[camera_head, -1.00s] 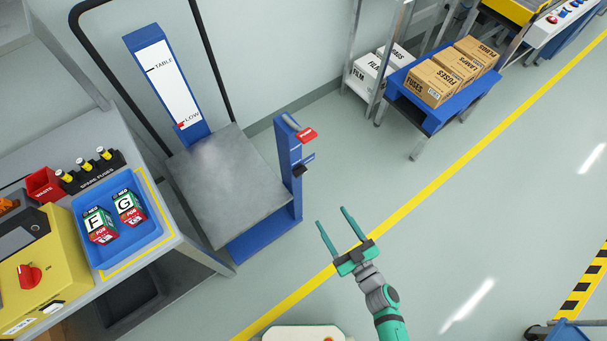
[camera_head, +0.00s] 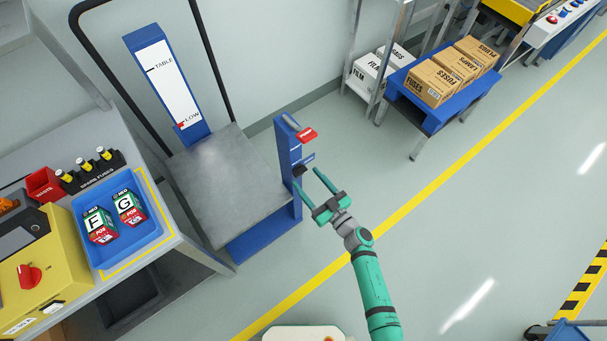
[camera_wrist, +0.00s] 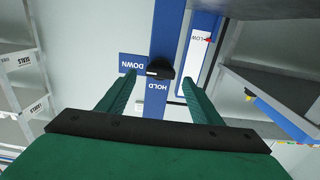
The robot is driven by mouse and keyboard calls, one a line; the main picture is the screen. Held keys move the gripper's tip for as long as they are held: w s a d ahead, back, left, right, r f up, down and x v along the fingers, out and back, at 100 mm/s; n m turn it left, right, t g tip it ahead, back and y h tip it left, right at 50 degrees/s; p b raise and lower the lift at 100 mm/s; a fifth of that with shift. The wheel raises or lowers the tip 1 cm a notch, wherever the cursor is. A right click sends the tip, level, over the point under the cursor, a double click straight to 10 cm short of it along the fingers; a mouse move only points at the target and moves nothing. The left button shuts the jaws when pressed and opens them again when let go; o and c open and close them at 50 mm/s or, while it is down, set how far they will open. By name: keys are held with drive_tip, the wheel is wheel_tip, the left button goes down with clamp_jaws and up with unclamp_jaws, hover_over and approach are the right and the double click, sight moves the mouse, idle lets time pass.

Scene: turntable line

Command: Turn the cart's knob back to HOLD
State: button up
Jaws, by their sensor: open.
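The cart (camera_head: 225,190) has a grey platform, a blue mast with a TABLE and LOW scale, and a blue post (camera_head: 290,165) at its right front. The black knob (camera_wrist: 160,69) shows on the post in the wrist view, between a DOWN plate (camera_wrist: 132,68) on the left and the HOLD label (camera_wrist: 156,98) on the post. A white mark on the knob points left, towards DOWN. My gripper (camera_head: 309,184) is open and empty, its fingertips close to the post. In the wrist view the knob sits ahead, between the two fingers (camera_wrist: 155,95), with no visible contact.
A red PUSH handle (camera_head: 307,135) sticks out near the post top. A blue table (camera_head: 435,110) with cartons stands at the upper right. The workbench (camera_head: 170,235) with a blue tray is on the left. The floor right of the post is clear.

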sight(302, 174)
drive_tip(key=shift+x, duration=1.6)
drive_tip(key=shift+c, duration=0.6)
drive_tip(key=c, duration=0.9)
drive_tip(key=shift+c, duration=0.2)
